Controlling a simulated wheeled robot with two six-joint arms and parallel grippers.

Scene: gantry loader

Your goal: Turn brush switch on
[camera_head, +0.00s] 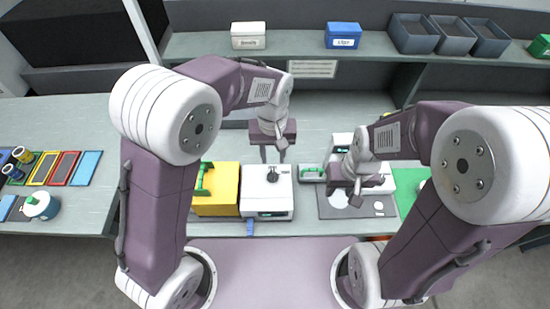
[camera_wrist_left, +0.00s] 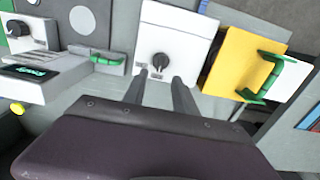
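A white box (camera_head: 267,203) with a black rotary knob (camera_head: 272,175) on its top stands on the bench in the middle of the head view. I cannot read its label, so I cannot tell for certain that it is the brush switch. In the left wrist view the knob (camera_wrist_left: 161,63) shows on the white panel (camera_wrist_left: 180,27), just beyond my fingertips. My left gripper (camera_head: 272,152) is open and empty, its two fingers apart, close to the knob without visibly holding it. My right gripper (camera_head: 352,196) hangs over a grey plate at right; its fingers are partly hidden.
A yellow box (camera_head: 218,195) with a green handle (camera_head: 203,180) stands directly left of the white box. A green-handled grey piece (camera_head: 313,173) and a grey plate (camera_head: 330,211) lie to the right. Another knob (camera_wrist_left: 18,28) shows in the left wrist view. A shelf with boxes (camera_head: 343,35) runs behind.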

